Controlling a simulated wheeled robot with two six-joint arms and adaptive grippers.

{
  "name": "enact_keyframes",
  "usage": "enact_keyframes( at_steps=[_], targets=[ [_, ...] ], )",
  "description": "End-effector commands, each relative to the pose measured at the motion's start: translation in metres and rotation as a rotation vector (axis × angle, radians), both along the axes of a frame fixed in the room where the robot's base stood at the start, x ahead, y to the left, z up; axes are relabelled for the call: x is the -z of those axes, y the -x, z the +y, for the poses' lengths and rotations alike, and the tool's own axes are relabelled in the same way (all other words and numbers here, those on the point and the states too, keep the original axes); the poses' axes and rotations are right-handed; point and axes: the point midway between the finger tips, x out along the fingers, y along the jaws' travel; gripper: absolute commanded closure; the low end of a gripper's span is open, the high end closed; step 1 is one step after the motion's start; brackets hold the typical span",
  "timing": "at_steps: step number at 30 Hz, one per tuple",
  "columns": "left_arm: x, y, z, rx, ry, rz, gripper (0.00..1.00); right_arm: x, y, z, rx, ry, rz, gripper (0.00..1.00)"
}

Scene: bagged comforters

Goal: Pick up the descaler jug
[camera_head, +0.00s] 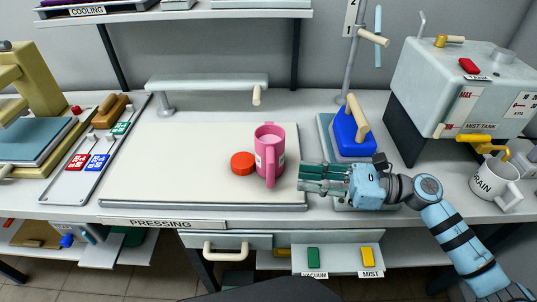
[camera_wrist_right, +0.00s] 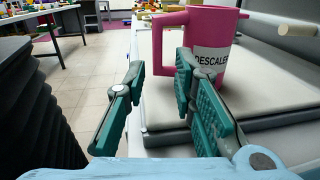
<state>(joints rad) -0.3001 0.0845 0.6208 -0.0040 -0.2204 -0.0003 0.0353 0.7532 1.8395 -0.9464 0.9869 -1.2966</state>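The descaler jug (camera_head: 263,145) is pink and stands upright on the cream pressing board, its handle facing the front edge. In the right wrist view the jug (camera_wrist_right: 218,40) shows a white "DESCALER" label, with its handle at the left. My right gripper (camera_head: 302,178) comes in from the right, level and just right of the jug's handle side. Its two green fingers are apart, with nothing held. In the right wrist view, the handle lies ahead of the gap between the fingertips (camera_wrist_right: 159,72); contact is not visible. My left gripper is not in view.
A round orange-red piece (camera_head: 243,163) lies just left of the jug. A blue iron (camera_head: 348,136) on a stand is behind my right gripper. The mist tank (camera_head: 465,90) and a white mug (camera_head: 494,184) are at the right. The left part of the pressing board (camera_head: 165,160) is clear.

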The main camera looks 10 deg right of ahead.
Motion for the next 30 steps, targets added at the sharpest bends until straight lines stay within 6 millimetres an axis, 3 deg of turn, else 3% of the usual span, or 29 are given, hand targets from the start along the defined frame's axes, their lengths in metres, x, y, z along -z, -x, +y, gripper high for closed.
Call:
enact_keyframes(
  at_steps=[15,21,25,30],
  targets=[
    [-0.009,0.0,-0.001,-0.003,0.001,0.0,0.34,-0.002,-0.032,0.08,0.001,-0.001,0.001,0.76],
    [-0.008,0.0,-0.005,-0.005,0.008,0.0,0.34,-0.001,-0.032,0.08,0.0,0.001,0.001,0.77],
    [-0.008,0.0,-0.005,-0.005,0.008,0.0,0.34,-0.001,-0.032,0.08,-0.001,0.001,0.001,0.98],
    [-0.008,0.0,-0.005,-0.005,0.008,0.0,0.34,-0.001,-0.032,0.08,-0.001,0.001,0.001,1.0]
  ],
)
